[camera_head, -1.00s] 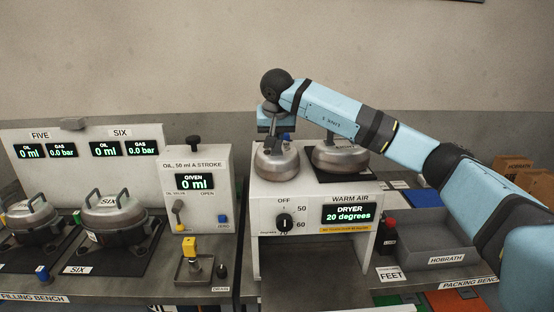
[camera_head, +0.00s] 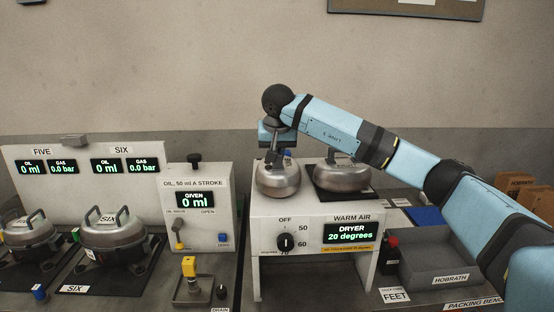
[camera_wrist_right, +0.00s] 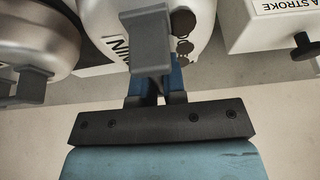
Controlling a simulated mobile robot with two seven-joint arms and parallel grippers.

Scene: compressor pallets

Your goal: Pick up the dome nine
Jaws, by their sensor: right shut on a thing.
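The dome nine (camera_head: 278,180) is a grey metal dome with a handle on top, at the left of the dryer's top. Its label, partly hidden, starts "NIN" in the right wrist view (camera_wrist_right: 117,46). My right gripper (camera_head: 274,154) comes down from above and is shut on the dome's handle (camera_wrist_right: 148,42). Its blue fingers (camera_wrist_right: 157,92) show at the handle in the wrist view. The dome looks level and at the dryer top; I cannot tell whether any gap lies under it. My left gripper is not in view.
A second dome (camera_head: 341,176) stands close to the right on a dark mat. The dryer (camera_head: 310,214) reads 20 degrees. The oil station (camera_head: 199,206) stands to the left, beside dome six (camera_head: 113,230). A grey Hobrath tray (camera_head: 440,264) lies at the right.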

